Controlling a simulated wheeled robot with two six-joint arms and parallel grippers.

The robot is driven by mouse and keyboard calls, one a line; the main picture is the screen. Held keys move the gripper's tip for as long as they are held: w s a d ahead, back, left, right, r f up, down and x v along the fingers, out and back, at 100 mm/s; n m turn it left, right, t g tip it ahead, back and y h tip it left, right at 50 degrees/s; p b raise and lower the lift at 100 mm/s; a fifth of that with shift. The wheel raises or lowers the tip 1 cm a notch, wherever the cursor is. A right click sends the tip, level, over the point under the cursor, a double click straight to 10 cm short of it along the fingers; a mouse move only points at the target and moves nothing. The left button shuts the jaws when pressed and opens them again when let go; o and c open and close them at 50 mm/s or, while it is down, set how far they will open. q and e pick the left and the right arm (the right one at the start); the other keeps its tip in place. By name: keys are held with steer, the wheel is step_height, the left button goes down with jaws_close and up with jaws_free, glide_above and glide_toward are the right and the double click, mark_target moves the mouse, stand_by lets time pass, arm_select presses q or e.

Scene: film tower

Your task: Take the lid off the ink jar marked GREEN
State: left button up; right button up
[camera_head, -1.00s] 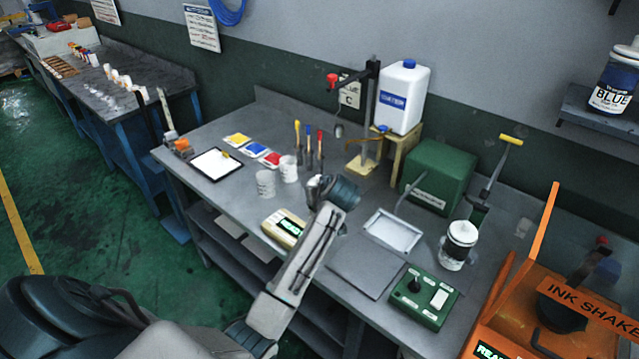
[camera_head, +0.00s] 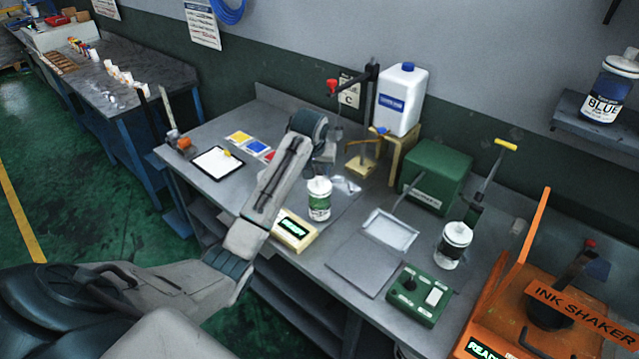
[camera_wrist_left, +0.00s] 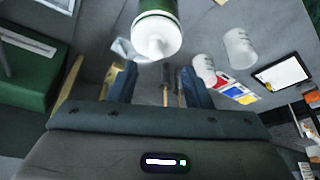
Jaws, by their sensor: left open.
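The ink jar with the green label (camera_head: 319,206) stands upright on the bench, just behind the readout box. Its white lid (camera_head: 319,186) is on. In the left wrist view the lid (camera_wrist_left: 157,36) faces the camera at the top centre, with a green band behind it. My left gripper (camera_head: 325,168) is above and slightly behind the jar in the head view, its fingertips mostly hidden. In the wrist view its two fingers (camera_wrist_left: 157,74) are spread with nothing between them. The lid lies beyond the fingertips, apart from them. My right gripper is not in view.
A lit readout box (camera_head: 293,230) sits in front of the jar. Another white-lidded jar (camera_head: 453,246) stands to the right, and a BLUE jar (camera_head: 605,92) is on the shelf. White cups (camera_wrist_left: 240,48) stand nearby. A stand (camera_head: 370,110) rises behind. An orange ink shaker (camera_head: 545,310) is at right.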

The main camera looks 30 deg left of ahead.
mark_target(320, 178)
arm_select(q)
steer(key=shift+w+f+p, duration=0.15)
steer(key=shift+f+p, duration=0.1)
steer(key=shift+p, duration=0.15)
steer(key=x, duration=0.1)
steer(key=p+x, duration=0.2)
steer(key=shift+w+d+f, duration=0.15)
steer(key=shift+w+d, duration=0.05)
steer(key=shift+d, duration=0.1)
steer(key=shift+w+a+f, duration=0.15)
steer(key=shift+f, duration=0.45)
jaws_close()
